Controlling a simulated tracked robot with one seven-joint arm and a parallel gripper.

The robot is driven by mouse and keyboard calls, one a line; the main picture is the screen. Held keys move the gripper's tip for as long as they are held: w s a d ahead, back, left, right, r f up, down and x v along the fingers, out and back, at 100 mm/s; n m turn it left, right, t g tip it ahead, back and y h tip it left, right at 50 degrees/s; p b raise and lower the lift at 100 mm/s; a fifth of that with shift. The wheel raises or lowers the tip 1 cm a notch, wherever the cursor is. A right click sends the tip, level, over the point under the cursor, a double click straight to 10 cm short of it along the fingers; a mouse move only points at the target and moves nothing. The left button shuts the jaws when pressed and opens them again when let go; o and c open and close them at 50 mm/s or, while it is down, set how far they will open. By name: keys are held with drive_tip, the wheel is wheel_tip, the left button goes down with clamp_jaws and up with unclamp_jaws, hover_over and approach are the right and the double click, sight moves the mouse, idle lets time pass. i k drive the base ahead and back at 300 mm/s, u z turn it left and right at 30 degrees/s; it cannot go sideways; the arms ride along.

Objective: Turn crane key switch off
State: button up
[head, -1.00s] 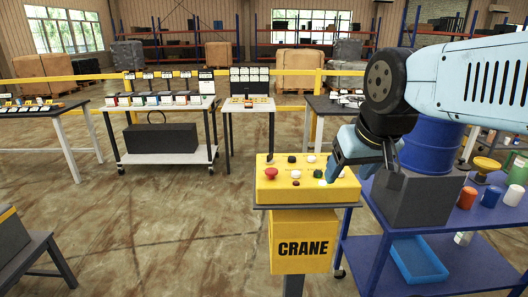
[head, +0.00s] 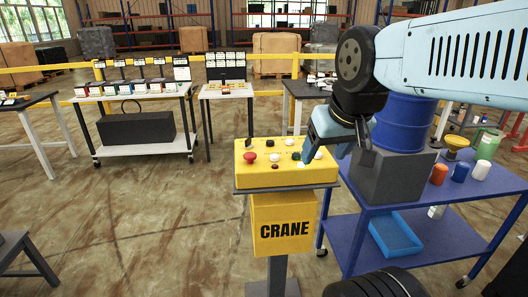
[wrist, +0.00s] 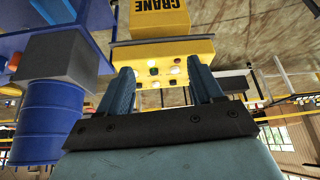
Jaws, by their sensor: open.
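The yellow crane control box (head: 262,176) stands on a post with a CRANE sign (head: 284,229). Its sloped top has a red button (head: 249,157), black knobs (head: 270,143), white buttons (head: 289,142) and a green one (head: 297,155). I cannot tell which control is the key switch. Contact with the panel cannot be told.
A blue cart (head: 400,218) stands close on the right, with a grey block (head: 385,178), a blue drum (head: 404,122) and several coloured cups on top. White tables (head: 139,94) and a yellow rail (head: 212,65) are behind.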

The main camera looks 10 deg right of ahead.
sight(249, 145)
drive_tip(key=u, duration=0.8)
drive_tip(key=k, duration=0.75)
drive_tip(key=z, duration=0.45)
drive_tip(key=i, duration=1.05)
